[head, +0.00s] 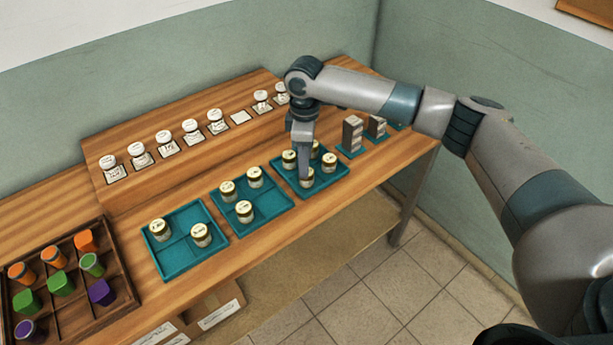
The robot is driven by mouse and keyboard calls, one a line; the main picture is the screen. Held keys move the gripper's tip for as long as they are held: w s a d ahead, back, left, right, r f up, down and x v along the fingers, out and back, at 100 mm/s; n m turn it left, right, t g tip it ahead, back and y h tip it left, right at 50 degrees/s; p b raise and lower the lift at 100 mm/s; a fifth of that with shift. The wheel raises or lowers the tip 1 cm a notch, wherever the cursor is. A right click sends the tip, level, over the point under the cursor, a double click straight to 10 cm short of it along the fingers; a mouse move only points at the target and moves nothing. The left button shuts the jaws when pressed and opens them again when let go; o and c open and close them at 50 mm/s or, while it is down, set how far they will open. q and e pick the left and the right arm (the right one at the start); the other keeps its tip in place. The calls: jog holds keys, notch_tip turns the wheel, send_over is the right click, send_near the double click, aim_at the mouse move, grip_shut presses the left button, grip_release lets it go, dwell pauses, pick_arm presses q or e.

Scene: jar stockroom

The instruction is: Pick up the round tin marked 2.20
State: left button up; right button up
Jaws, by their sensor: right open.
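Several round tins with pale lids stand in three teal trays on the wooden table. The print on their lids is too small to read, so I cannot tell which is marked 2.20. My right gripper (304,174) points down over the right tray (340,183), at its front tin (308,182). It is open, and its fingers partly cover that tin; I cannot tell whether they touch it. Other tins (289,159) and (329,163) stand close beside the gripper. The middle tray (268,207) holds three tins, and the left tray (178,262) holds two. My left gripper is out of view.
White-lidded jars (163,138) stand in a row on a raised wooden shelf (150,190) behind the trays. Grey-brown boxes (352,132) stand on teal mats at right. A dark divided crate (70,312) with coloured pieces is at lower left.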

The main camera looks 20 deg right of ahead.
jog(key=shift+d+f+p, duration=0.1)
jog(key=shift+f+p, duration=0.4)
jog(key=shift+f, duration=0.1)
notch_tip(320, 180, down, 3)
jog(key=shift+p, duration=0.65)
jog(key=shift+f, duration=0.45)
jog(key=shift+d, duration=0.1)
jog(key=shift+c, duration=0.4)
jog(key=c, duration=0.7)
